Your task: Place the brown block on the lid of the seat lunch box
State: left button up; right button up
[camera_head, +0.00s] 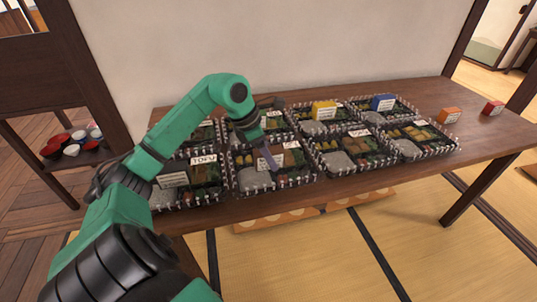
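The brown block (276,162), with a white label, is at the front-row box second from the left (254,181). My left gripper (269,158) reaches down at this block and partly covers it. Whether its fingers are apart or closed on the block is too small to tell, as is whether the block touches the lid. A small white name card (292,145) stands at the back right of this box, its word too small to read surely. I cannot tell for sure which box is the seat one. My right gripper is out of view.
A yellow block (323,111) and a blue block (383,102) sit on back-row boxes. An orange block (450,116) and a red block (493,108) stand on the bare right end of the wooden table (490,138). A card reading TOFU (203,160) marks the front-left box.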

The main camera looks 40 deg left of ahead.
pick_arm(q)
jog(key=shift+r, duration=0.2)
jog(key=v, duration=1.2)
jog(key=shift+d+f, duration=0.1)
